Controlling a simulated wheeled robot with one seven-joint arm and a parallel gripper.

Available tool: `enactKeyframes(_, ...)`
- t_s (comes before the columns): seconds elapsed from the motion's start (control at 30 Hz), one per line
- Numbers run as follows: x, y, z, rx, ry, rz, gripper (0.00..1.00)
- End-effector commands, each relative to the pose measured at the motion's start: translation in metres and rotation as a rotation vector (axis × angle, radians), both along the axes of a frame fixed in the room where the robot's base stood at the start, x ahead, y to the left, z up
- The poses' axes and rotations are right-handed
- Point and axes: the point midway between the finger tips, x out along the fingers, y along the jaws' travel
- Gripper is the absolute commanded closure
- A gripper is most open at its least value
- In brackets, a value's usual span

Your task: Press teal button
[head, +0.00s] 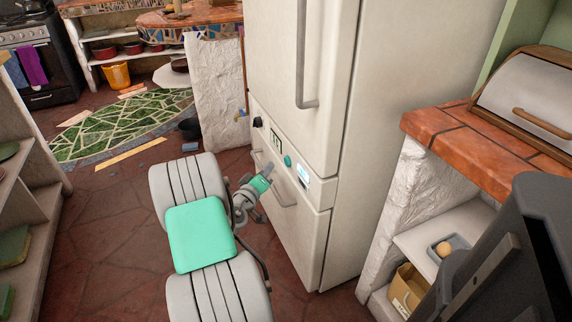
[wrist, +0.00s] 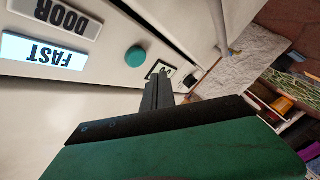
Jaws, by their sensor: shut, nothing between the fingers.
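The teal button (head: 287,161) is a small round knob on the white front panel of the fridge (head: 312,223). It also shows in the wrist view (wrist: 135,57), just beyond and to the left of the fingertips. My gripper (head: 268,178) is in front of the panel, a little left of and below the button in the head view. In the wrist view its dark fingers (wrist: 157,80) are together with nothing between them. The fingertips appear apart from the button; the exact gap to the panel is hard to tell.
A lit FAST label (wrist: 45,52) and a DOOR label (wrist: 60,17) sit beside the button. A black knob (head: 257,122) and a small display (head: 278,142) are on the same panel. A fridge handle (head: 272,182) is close to my gripper. A tiled counter (head: 480,150) stands at right.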

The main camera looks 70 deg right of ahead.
Motion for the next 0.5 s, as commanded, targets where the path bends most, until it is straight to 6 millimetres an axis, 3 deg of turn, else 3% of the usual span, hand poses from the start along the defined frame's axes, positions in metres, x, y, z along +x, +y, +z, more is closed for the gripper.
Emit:
enactKeyframes(0.2, 0.016, 0.015, -0.001, -0.001, -0.002, 0.002, 1.00)
enactKeyframes(0.5, 0.018, 0.017, 0.001, 0.000, -0.002, 0.000, 1.00)
